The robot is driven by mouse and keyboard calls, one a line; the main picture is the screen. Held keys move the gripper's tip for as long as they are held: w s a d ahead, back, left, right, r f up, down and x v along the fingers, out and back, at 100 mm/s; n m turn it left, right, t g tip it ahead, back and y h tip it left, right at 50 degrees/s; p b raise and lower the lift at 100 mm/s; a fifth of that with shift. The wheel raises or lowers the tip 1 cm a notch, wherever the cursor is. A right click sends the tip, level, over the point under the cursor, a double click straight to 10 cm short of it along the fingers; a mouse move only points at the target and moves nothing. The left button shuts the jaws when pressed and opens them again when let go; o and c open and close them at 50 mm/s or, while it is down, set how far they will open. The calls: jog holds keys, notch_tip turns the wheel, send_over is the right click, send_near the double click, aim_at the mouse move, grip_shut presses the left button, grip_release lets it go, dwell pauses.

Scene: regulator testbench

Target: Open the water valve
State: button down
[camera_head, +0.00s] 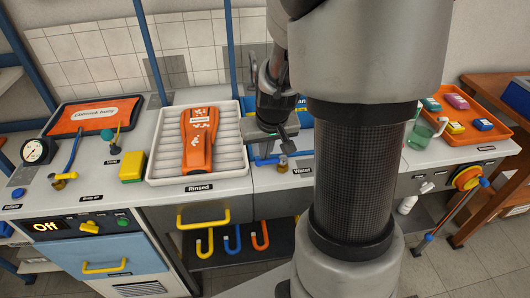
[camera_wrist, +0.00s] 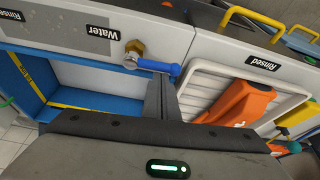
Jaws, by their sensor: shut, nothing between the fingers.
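The water valve has a brass body (camera_wrist: 134,50) and a blue lever handle (camera_wrist: 160,67), beside the "Water" label (camera_wrist: 103,32) in the wrist view. In the head view its brass body (camera_head: 283,165) shows at the front edge of the counter, left of the "Water" label (camera_head: 302,170). My gripper (camera_wrist: 165,78) is shut and empty. Its fingertips are right at the blue handle in the wrist view; I cannot tell whether they touch it. In the head view my gripper (camera_head: 285,142) is above the valve and partly hides the blue basin.
A white ribbed tray (camera_head: 242,170) labelled "Rinsed", holding an orange device (camera_head: 198,138), stands to the left. An orange tray (camera_head: 490,134) with coloured blocks and a green mug (camera_head: 420,134) are at right. My arm hides much of the middle right.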

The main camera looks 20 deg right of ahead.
jog(key=shift+s+f+b, duration=0.1)
jog(key=shift+f+b, duration=0.1)
jog(key=shift+b, duration=0.3)
jog(key=n+b, duration=0.2)
jog(key=b, duration=0.1)
jog(key=shift+s+a+f+y, duration=0.1)
jog(key=shift+s+f+y, duration=0.05)
jog(key=shift+s+y, duration=0.2)
jog(key=shift+s+a+n+y+b, duration=0.15)
jog(key=shift+s+n+y+b, duration=0.15)
jog(key=shift+n+b, duration=0.7)
jog(key=shift+s+r+b, duration=0.25)
jog(key=shift+s+b, duration=0.4)
jog(key=shift+b, duration=0.1)
jog(key=shift+s+b, duration=0.4)
jog(key=shift+s, duration=0.2)
jog(key=shift+s+d+b, duration=0.45)
jog(key=shift+s+d, duration=0.05)
jog(key=shift+s, duration=0.15)
jog(key=shift+s+d, duration=0.2)
jog(key=shift+s, duration=0.05)
jog(key=shift+s+d+m+b, duration=0.2)
jog(key=shift+d+m+b, duration=0.1)
jog(key=shift+d, duration=0.05)
